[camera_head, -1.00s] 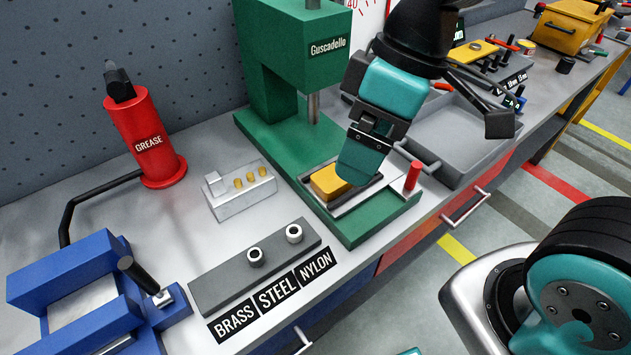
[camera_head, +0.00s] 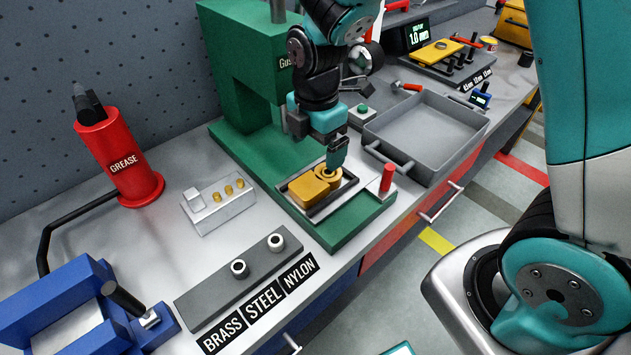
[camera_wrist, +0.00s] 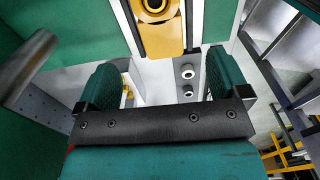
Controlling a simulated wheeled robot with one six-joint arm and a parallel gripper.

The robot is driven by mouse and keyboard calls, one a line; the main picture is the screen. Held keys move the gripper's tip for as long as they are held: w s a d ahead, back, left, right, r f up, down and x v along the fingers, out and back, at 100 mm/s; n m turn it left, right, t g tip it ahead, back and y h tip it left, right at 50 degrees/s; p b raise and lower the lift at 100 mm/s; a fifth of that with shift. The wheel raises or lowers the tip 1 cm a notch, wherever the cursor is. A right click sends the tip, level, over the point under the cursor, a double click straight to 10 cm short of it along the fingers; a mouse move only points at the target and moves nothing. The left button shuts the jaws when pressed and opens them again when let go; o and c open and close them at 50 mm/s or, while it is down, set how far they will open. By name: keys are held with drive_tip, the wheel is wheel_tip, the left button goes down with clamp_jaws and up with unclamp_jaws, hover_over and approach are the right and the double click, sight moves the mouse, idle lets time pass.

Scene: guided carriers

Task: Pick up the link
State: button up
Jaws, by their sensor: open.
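The link (camera_head: 309,190) is a yellow-orange piece with a round ring at its right end. It lies in the dark-railed fixture (camera_head: 344,187) on the green press (camera_head: 228,82). In the wrist view the link (camera_wrist: 163,38) runs down from the top centre, its round eye near the top edge. My gripper (camera_head: 338,166) is over the link's ring end in the head view and hides part of it. In the wrist view my gripper (camera_wrist: 160,84) is open, its two green fingers wide apart with nothing held between them. The link lies beyond the fingertips.
A red-topped post (camera_head: 387,178) stands right beside the fixture. A grey tray (camera_head: 425,138) lies to the right. A silver block with brass pins (camera_head: 217,203), a dark bar with bushings (camera_head: 228,285), and a red grease can (camera_head: 120,160) are to the left.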

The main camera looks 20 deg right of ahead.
sight(314, 180)
drive_tip(key=f, duration=0.4)
drive_tip(key=f+p, duration=0.1)
drive_tip(key=f, duration=0.4)
drive_tip(key=shift+a+p, duration=0.2)
drive_tip(key=shift+p, duration=0.1)
drive_tip(key=shift+r, duration=0.1)
drive_tip(key=c, duration=1.5)
